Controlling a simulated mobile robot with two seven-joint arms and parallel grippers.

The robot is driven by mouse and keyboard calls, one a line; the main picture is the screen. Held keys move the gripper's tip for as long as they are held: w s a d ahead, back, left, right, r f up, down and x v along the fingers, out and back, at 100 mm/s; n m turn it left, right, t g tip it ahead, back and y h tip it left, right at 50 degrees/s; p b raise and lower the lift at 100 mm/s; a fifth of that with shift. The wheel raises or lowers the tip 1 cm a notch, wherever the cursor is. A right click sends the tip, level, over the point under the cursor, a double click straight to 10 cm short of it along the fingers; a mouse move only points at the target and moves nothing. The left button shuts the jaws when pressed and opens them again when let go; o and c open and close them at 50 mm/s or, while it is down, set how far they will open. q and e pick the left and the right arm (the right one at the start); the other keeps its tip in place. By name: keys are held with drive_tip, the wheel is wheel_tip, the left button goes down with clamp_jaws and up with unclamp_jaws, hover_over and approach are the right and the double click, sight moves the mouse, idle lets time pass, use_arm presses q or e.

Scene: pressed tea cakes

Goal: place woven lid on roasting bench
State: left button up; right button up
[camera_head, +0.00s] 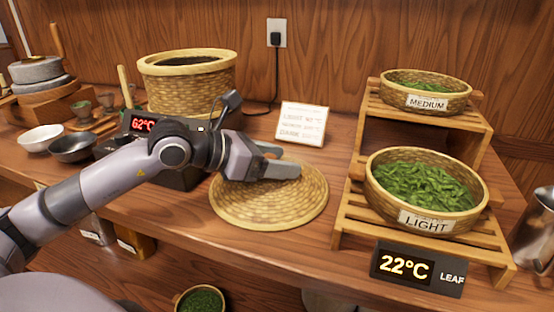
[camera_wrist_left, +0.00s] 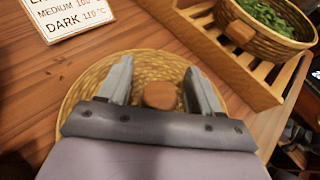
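The woven lid (camera_head: 262,212) is a round straw-coloured disc lying flat on the wooden roasting bench (camera_head: 175,208), near its front edge. My left gripper (camera_head: 290,163) reaches over the lid from the left. In the left wrist view the lid (camera_wrist_left: 78,92) lies under the gripper (camera_wrist_left: 160,82). Its brown wooden knob (camera_wrist_left: 161,95) sits between the two fingers, with a gap on each side, so the gripper is open. In the head view the gripper hides the knob. My right gripper is not in view.
Behind stands a tall woven basket (camera_head: 187,78) with dark contents. A heater with a red 62°C display (camera_head: 143,124) is under my arm. A white sign (camera_head: 301,124) stands behind the lid. A slatted rack (camera_head: 345,215) with leaf baskets is close on the right.

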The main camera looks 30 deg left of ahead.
use_arm(q)
drive_tip(key=shift+r, duration=0.2)
drive_tip(key=shift+s+a+r, duration=0.1)
drive_tip(key=shift+s+a, duration=0.5)
drive_tip(key=shift+s, duration=0.05)
drive_tip(key=shift+s+a+r+b, duration=0.15)
drive_tip(key=shift+s+r+b, duration=0.2)
drive_tip(key=shift+s, duration=0.25)
drive_tip(key=shift+b+v, duration=0.55)
drive_tip(key=shift+v, duration=3.95)
drive_tip(key=shift+r, duration=0.15)
